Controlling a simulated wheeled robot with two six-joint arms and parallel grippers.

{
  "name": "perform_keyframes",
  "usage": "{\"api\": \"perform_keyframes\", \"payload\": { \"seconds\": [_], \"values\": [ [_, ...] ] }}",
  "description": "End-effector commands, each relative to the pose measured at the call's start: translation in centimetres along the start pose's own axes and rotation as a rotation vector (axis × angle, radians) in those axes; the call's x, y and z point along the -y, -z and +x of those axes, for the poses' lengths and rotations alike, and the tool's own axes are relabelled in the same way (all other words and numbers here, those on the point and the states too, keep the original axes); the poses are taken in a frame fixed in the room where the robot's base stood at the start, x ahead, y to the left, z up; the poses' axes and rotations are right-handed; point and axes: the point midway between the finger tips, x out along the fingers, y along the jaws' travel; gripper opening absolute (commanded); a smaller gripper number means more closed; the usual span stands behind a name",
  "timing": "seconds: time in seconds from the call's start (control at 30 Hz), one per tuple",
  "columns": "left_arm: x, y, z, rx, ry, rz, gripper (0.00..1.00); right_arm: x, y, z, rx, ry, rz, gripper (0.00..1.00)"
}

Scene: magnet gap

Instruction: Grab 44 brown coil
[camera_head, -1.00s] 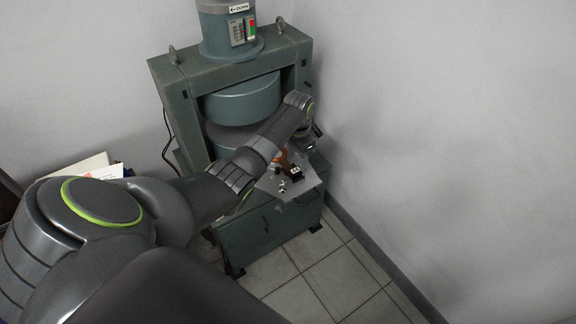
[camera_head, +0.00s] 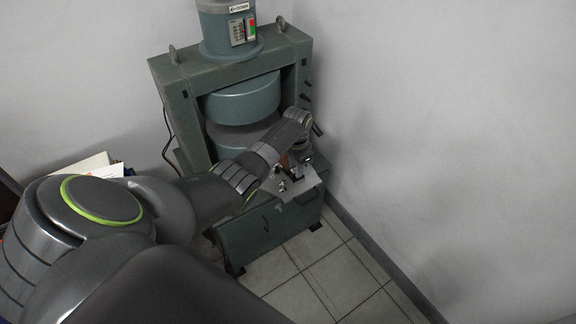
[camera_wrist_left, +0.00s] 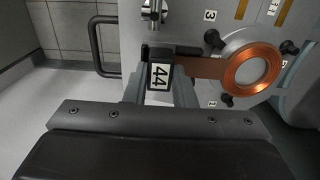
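The brown coil is a copper ring (camera_wrist_left: 252,68) on a brown strip. The strip runs left to a black block with a white 44 label (camera_wrist_left: 159,77). My left gripper (camera_wrist_left: 160,88) is open, its two grey fingers reaching forward on either side of the label block. I cannot tell whether they touch it. In the head view, my left gripper (camera_head: 300,158) is over the small shelf at the machine's front right, and only a bit of the brown coil (camera_head: 283,161) shows past my arm. My right gripper is not in view.
The green magnet machine (camera_head: 178,100) stands against the walls. Its grey shelf (camera_head: 300,187) carries small metal fittings. Black knobs (camera_wrist_left: 290,47) sit around the ring, and a dark bar handle (camera_wrist_left: 94,45) is to the left. Tiled floor (camera_head: 345,280) is clear at the front right.

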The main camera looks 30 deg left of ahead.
Motion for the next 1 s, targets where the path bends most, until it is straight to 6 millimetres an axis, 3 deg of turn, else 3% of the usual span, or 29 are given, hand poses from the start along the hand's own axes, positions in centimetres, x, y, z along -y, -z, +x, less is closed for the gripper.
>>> {"api": "perform_keyframes", "payload": {
  "seconds": [0.1,0.47,1.0],
  "values": [
    [0.0,0.0,0.0,-0.001,0.0,0.0,0.0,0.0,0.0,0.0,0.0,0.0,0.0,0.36],
    [0.1,0.1,-1.1,-0.003,0.002,0.0,0.0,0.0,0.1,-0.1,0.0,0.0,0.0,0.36],
    [0.1,0.1,-9.4,-0.003,0.002,-0.001,0.0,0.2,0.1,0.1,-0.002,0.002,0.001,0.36]
  ]
}}
